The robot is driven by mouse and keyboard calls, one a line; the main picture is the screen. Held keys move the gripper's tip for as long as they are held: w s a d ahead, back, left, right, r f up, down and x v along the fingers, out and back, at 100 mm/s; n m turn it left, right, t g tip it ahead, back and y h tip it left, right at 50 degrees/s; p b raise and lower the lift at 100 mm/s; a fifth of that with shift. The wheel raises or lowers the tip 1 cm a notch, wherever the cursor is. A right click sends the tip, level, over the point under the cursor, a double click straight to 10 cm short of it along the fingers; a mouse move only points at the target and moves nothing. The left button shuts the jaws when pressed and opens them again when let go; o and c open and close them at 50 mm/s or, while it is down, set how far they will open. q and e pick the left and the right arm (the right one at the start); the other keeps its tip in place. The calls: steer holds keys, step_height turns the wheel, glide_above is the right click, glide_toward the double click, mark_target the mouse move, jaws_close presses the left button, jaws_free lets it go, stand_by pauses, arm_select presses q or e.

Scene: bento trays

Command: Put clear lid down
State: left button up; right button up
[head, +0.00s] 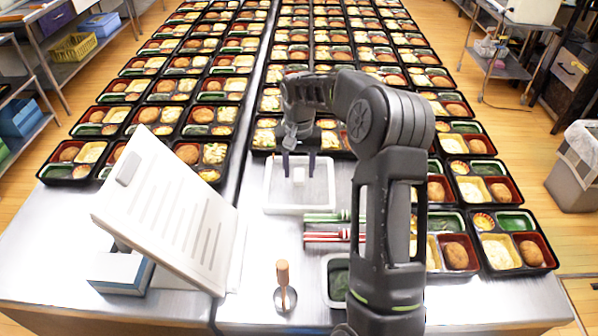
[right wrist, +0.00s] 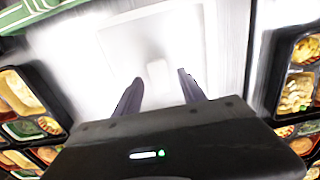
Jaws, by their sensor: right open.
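The clear lid (head: 275,205), a pale see-through rectangle with a raised knob, lies at the middle of the steel table. It also shows, blurred, in the right wrist view (right wrist: 205,50). I cannot tell whether it rests on a container or directly on the table. My right gripper (head: 298,170) is over the lid, pointing down. Its two dark fingers are open, one on each side of the knob (right wrist: 158,72), with gaps visible between the fingers and the knob in the right wrist view. My left gripper is not in view.
Rows of filled bento trays (head: 203,152) cover the table behind and to both sides. Green and red striped packs (head: 325,237), a dark-green-filled container (head: 338,282) and a wooden-handled scoop (head: 284,290) are in front. A clipboard-like white sheet (head: 165,205) stands at left.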

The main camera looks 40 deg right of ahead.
mark_target(299, 175)
step_height(299, 175, up, 11)
steer(key=b, duration=0.1)
steer(key=shift+s+f, duration=0.1)
stand_by(1.9)
